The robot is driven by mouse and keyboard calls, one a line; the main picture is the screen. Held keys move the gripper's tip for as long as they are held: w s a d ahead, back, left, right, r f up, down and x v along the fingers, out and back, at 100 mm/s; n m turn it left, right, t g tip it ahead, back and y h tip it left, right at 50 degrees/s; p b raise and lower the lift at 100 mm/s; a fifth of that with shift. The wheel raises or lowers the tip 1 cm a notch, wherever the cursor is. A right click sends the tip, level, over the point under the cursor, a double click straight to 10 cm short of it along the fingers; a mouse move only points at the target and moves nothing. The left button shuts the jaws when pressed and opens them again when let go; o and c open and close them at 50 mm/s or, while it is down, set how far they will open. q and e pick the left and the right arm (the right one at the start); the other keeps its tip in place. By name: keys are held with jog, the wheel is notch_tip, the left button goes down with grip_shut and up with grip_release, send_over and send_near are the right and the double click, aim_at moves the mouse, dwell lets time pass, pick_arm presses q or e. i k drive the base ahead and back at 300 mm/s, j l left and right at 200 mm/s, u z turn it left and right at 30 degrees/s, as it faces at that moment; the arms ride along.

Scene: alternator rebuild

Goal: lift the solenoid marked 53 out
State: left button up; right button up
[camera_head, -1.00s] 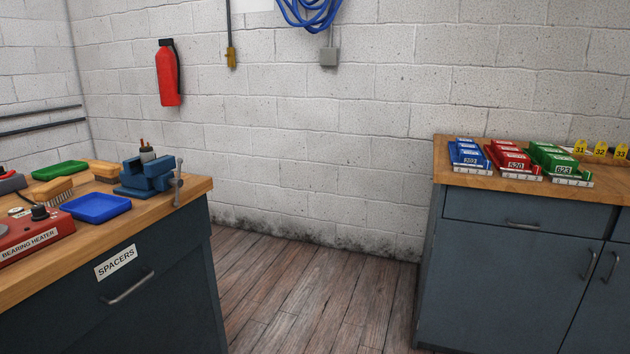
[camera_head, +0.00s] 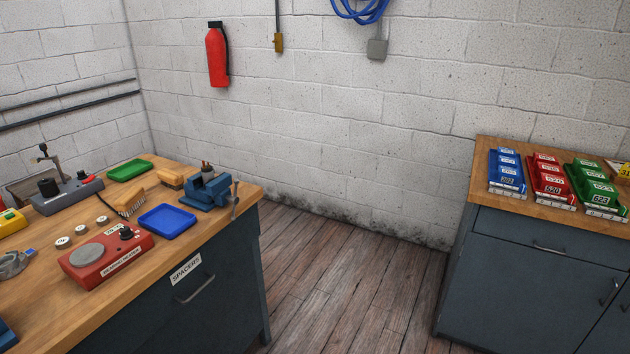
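I see no solenoid marked 53 that I can make out in the head view. A drawer labelled SPACERS (camera_head: 190,285) is shut in the front of the left workbench (camera_head: 120,300). Neither of my grippers shows in the view.
The left bench holds a red bearing heater (camera_head: 112,262), a blue tray (camera_head: 168,218), a green tray (camera_head: 130,169), a blue vise (camera_head: 208,192) and a grey press-like tool (camera_head: 65,190). Blue (camera_head: 507,172), red (camera_head: 550,180) and green (camera_head: 596,187) bins stand on the right cabinet. Wooden floor (camera_head: 345,270) between is clear.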

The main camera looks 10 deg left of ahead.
aim_at(207, 175)
jog(key=i+l+u, duration=0.45)
jog(key=i+l, duration=0.35)
